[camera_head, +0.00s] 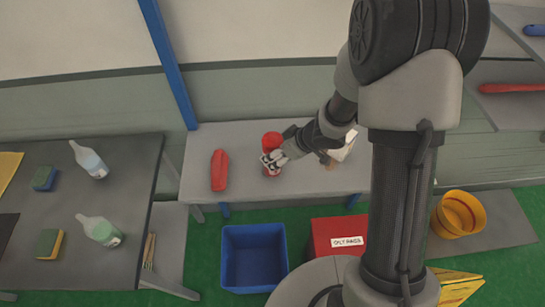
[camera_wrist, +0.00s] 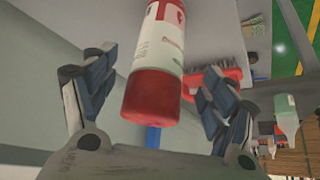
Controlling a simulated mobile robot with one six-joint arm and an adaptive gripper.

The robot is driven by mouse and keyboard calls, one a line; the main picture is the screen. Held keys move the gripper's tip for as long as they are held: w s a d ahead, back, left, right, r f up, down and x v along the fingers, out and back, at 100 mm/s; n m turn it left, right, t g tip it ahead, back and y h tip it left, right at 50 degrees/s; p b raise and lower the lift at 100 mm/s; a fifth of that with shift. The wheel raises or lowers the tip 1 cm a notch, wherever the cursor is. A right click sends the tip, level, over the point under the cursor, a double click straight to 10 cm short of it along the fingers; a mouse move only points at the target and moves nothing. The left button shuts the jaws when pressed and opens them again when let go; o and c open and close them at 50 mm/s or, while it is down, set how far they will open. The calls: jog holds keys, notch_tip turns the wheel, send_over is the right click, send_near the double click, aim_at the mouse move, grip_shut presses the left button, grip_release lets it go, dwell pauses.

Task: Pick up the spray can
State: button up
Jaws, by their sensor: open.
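The spray can (camera_head: 272,141) is red with a white label and stands on the light grey bench in the head view. It also shows large in the wrist view (camera_wrist: 153,95), with its red end towards the camera. My gripper (camera_head: 276,161) is at the can, and in the wrist view my gripper (camera_wrist: 155,75) has its two fingers spread on either side of it. The fingers are open, with a visible gap to the can on each side. The can's lower part is partly hidden by my gripper in the head view.
A red brush (camera_head: 219,170) lies on the bench (camera_head: 238,137) left of the can. A whitish object (camera_head: 343,148) is right of my gripper. Below are a blue bin (camera_head: 253,258) and a red box (camera_head: 338,236). The dark table (camera_head: 55,205) at left holds bottles and sponges.

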jog(key=b+x, duration=0.1)
jog(key=x, duration=0.1)
jog(key=b+x, duration=0.1)
jog(key=x, duration=0.2)
jog(key=shift+w+a+r, duration=0.1)
jog(key=shift+w+r, duration=0.05)
jog(key=shift+w, duration=0.1)
jog(key=shift+c, duration=0.4)
jog(key=c, duration=1.3)
jog(key=shift+r, duration=0.1)
